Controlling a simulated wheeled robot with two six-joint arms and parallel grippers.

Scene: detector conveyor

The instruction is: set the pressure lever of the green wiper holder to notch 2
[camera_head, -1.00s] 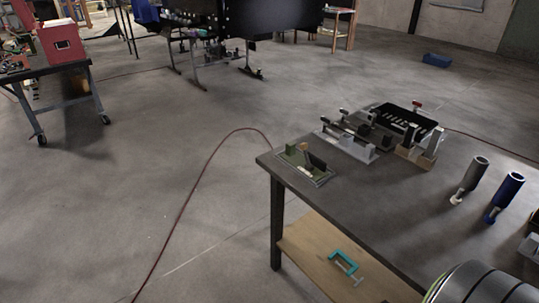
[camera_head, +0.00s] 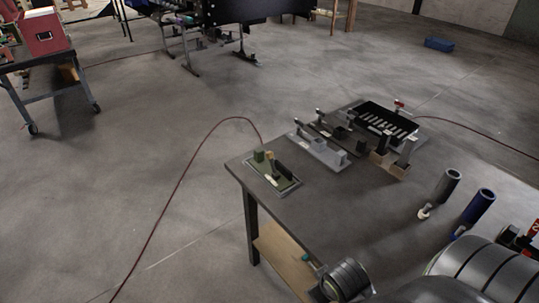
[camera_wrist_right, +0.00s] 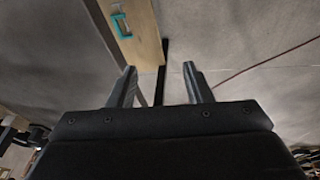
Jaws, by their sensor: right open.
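The green wiper holder (camera_head: 272,175) sits near the left corner of the dark table in the head view. It has a green block at its back and a dark upright part with a small yellowish piece. Its lever and notches are too small to tell apart. My right gripper (camera_wrist_right: 160,82) is open and empty in the right wrist view, with the floor and the table's lower shelf beyond its fingers. My right arm shows at the lower right of the head view, in front of the table, apart from the holder. My left gripper is not in view.
On the dark table (camera_head: 330,220) stand a grey fixture (camera_head: 320,152), a black slotted tray (camera_head: 388,122), a grey cylinder (camera_head: 446,186) and a blue cylinder (camera_head: 478,206). A teal clamp (camera_wrist_right: 122,26) lies on the wooden lower shelf (camera_wrist_right: 146,40). A red cable (camera_head: 180,188) runs over the floor.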

